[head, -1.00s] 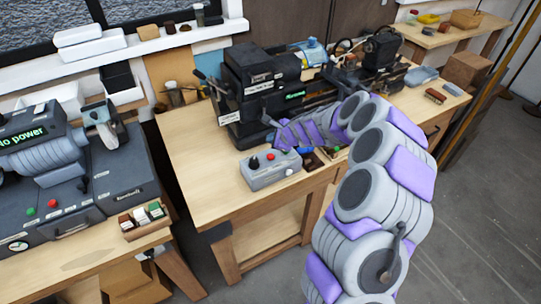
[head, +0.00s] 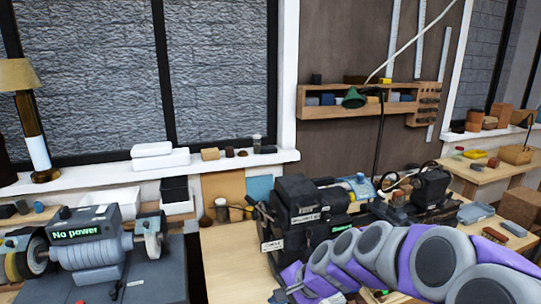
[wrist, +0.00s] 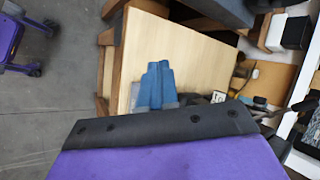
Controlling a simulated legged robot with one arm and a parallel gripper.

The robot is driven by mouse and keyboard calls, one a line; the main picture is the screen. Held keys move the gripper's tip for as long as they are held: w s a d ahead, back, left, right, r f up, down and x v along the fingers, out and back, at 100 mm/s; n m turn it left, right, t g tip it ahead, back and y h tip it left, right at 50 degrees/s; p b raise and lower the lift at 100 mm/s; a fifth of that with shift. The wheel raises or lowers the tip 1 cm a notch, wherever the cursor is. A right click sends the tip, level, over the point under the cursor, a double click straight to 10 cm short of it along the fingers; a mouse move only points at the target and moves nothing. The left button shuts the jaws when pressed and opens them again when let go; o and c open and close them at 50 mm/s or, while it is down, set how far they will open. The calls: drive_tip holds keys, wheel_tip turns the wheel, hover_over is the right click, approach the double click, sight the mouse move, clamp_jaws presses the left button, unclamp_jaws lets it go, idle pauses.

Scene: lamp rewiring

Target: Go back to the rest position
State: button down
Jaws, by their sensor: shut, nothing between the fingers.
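My gripper (wrist: 157,66) shows in the wrist view as two blue fingers pressed together, with nothing between them. It is over the pale wooden bench top (wrist: 185,55); its height above the wood is hard to tell. In the head view my grey and purple arm reaches in from the lower right across the front of the bench, and its far end is near the bottom edge. The fingers cannot be made out there. A lamp with a tan shade (head: 18,74) stands on the window sill at the far left.
A dark lathe-like machine (head: 310,214) stands on the bench behind my arm. A grinder (head: 95,250) reading "No power" is at the left. White boxes (head: 160,160) sit on the sill. In the wrist view, open floor (wrist: 60,95) lies left of the bench.

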drive_tip(key=s+d+n+g+h, duration=0.1)
drive_tip(key=s+d+n+h, duration=0.1)
drive_tip(key=s, duration=0.8)
drive_tip(key=s+d+n+g+h, duration=0.2)
drive_tip(key=s+d+n, duration=0.2)
drive_tip(key=s, duration=0.7)
drive_tip(key=s+d+n+g+h, duration=0.2)
drive_tip(key=s+d, duration=0.4)
drive_tip(key=s, duration=0.5)
drive_tip(key=shift+r+n+h, duration=0.35)
drive_tip(key=shift+n+h, duration=0.05)
drive_tip(key=shift+d, duration=0.1)
